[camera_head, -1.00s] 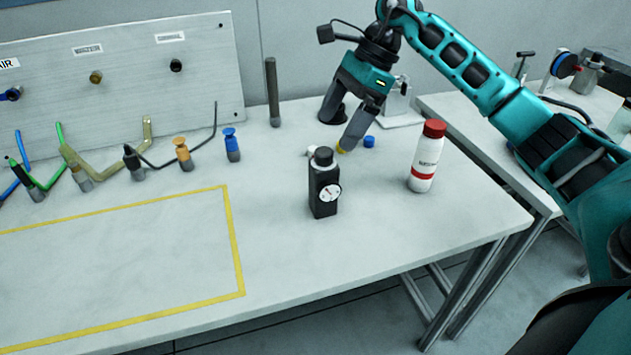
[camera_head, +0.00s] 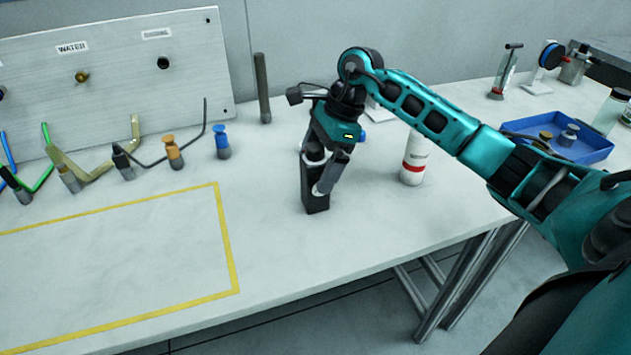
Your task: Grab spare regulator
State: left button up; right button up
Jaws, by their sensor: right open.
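The regulator (camera_head: 313,198) is a black upright block standing on the white table, right of the yellow outlined area. Its white dial, seen a second ago, is now hidden behind my gripper. My right gripper (camera_head: 318,178) points down over it, with its fingers around the upper part of the block; the near finger covers the front. The jaws are open. Whether the fingers touch the regulator I cannot tell. My left gripper is not in view.
A white bottle with a red band (camera_head: 413,168) stands just right, its top behind my arm. A blue tray (camera_head: 580,150) with small parts lies at the right. Several fittings, such as an orange one (camera_head: 173,155) and a blue one (camera_head: 221,143), line the left. The yellow outlined area (camera_head: 228,240) is empty.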

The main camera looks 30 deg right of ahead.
jog(key=shift+a+f, duration=0.15)
jog(key=shift+f, duration=0.25)
jog(key=shift+r, duration=0.1)
jog(key=c, duration=1.4)
